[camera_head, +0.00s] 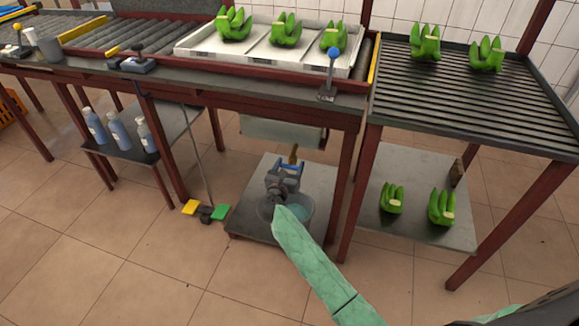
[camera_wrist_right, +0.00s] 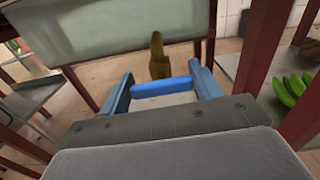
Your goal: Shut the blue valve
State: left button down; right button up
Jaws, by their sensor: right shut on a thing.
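The blue valve handle (camera_wrist_right: 162,87) is a short bright blue bar lying crosswise between the fingers of my right gripper (camera_wrist_right: 160,80) in the right wrist view. A brass-coloured valve body or pipe (camera_wrist_right: 158,56) stands upright just beyond it. In the head view my right gripper (camera_head: 286,170) is low under the table, shut on the blue handle. The brass part (camera_head: 293,153) shows just above it. The fingers hide part of the handle's ends. My left gripper is not in view.
A bucket (camera_head: 304,222) stands on the low shelf (camera_head: 258,240) under my right arm. Red table legs (camera_head: 343,180) flank the space. Green banana bunches (camera_head: 441,206) lie on the shelf at right. Yellow and green pedals (camera_head: 206,212) are on the floor at left.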

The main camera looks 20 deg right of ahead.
jog(key=shift+m+b, duration=0.3)
jog(key=shift+b, duration=0.15)
jog(key=o, duration=1)
jog(key=v, duration=0.7)
jog(key=shift+s+a, duration=0.2)
jog(key=shift+s, duration=0.15)
